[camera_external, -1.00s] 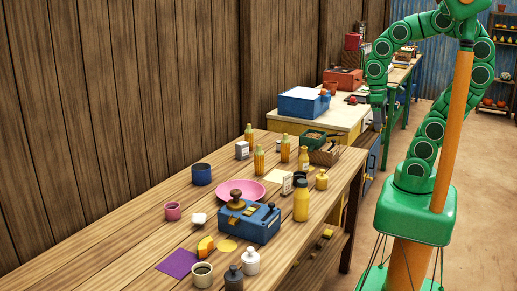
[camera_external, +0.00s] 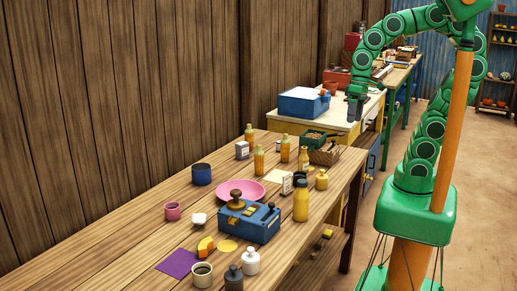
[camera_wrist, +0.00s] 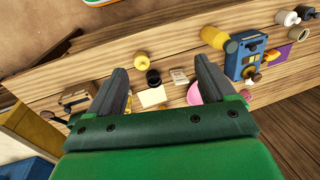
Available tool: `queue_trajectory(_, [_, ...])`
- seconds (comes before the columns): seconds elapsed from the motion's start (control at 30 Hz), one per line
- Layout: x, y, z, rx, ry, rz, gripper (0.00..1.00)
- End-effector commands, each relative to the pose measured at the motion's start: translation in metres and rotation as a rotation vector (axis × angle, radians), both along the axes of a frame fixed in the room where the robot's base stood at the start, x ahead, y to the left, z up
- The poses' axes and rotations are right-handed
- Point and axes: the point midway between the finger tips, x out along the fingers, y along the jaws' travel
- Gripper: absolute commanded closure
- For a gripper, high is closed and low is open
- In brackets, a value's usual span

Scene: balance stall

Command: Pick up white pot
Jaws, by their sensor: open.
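The white pot (camera_external: 250,262) is a small rounded white jar, upright near the front edge of the wooden table, at the bottom of the external view. It seems to be the pale jar (camera_wrist: 284,18) at the top right of the wrist view. My gripper (camera_external: 354,114) hangs above the far end of the table, well apart from the pot. In the wrist view my gripper (camera_wrist: 161,68) has its two fingers spread with nothing between them.
Yellow bottles (camera_external: 301,202), a pink plate (camera_external: 254,184) and a purple sheet (camera_external: 178,262) also occupy the table.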

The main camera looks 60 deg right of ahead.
Motion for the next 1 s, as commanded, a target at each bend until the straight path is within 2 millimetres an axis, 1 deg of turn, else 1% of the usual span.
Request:
queue_trajectory(0.03, [0.007, 0.017, 0.0, 0.037, -0.009, -0.005, 0.17])
queue_trajectory(0.17, [0.031, 0.068, 0.006, 0.162, -0.038, -0.06, 0.17])
queue_trajectory(0.2, [0.037, 0.085, 0.009, 0.203, -0.043, -0.081, 0.17])
queue_trajectory(0.27, [0.045, 0.109, 0.013, 0.266, -0.046, -0.115, 0.17])
queue_trajectory(0.3, [0.049, 0.125, 0.017, 0.308, -0.041, -0.138, 0.17])
queue_trajectory(0.43, [0.062, 0.177, 0.027, 0.443, -0.013, -0.225, 0.17])
queue_trajectory(0.7, [0.078, 0.275, 0.051, 0.699, 0.127, -0.449, 0.17])
queue_trajectory(0.87, [0.083, 0.326, 0.062, 0.823, 0.251, -0.603, 0.17])
queue_trajectory(1.0, [0.086, 0.366, 0.064, 0.904, 0.377, -0.755, 0.17])
